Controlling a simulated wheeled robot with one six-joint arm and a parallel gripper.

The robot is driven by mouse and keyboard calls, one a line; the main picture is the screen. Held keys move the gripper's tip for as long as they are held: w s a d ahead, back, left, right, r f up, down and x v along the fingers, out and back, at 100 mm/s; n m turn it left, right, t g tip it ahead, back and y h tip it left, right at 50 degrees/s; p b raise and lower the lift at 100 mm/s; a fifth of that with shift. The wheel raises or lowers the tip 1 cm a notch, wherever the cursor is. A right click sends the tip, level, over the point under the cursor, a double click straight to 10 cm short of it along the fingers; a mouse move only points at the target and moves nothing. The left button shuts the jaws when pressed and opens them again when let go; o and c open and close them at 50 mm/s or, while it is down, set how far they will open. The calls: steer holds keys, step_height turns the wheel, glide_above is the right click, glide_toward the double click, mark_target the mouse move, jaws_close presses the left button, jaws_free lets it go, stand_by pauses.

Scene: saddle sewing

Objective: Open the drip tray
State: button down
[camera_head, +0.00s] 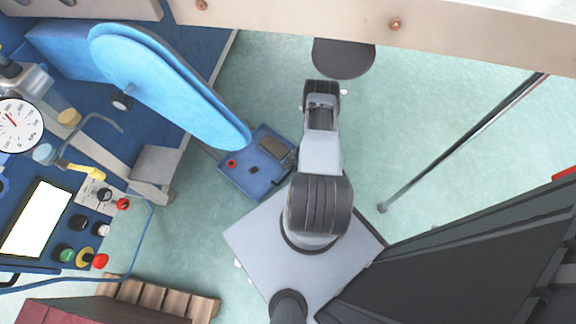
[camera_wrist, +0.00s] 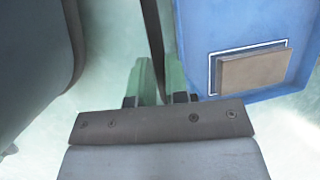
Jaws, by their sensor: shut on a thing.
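No part in view is plainly the drip tray. In the wrist view my gripper (camera_wrist: 160,72) is shut on a thin dark upright strip (camera_wrist: 152,35), which runs between its two greenish fingers. I cannot tell whether this strip belongs to the drip tray. A blue flat box (camera_wrist: 198,45) with a tan block (camera_wrist: 252,69) on it lies close to the right of the fingers. In the head view this blue box (camera_head: 232,178) is low, left of my arm, and my gripper's fingertips are hidden.
A dark round disc (camera_head: 343,58) is beyond my wrist. A thin metal rod (camera_head: 455,146) slants at the right. Pale green floor (camera_head: 425,105) is open between.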

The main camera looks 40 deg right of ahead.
steer(key=shift+s+d, duration=0.3)
steer(key=shift+s, duration=0.25)
steer(key=c, duration=1.1)
jaws_free()
steer(key=shift+a, duration=0.15)
steer(key=p+v, duration=0.2)
steer(key=v, duration=0.5)
steer(key=shift+r+p, duration=0.2)
steer(key=shift+p, duration=0.1)
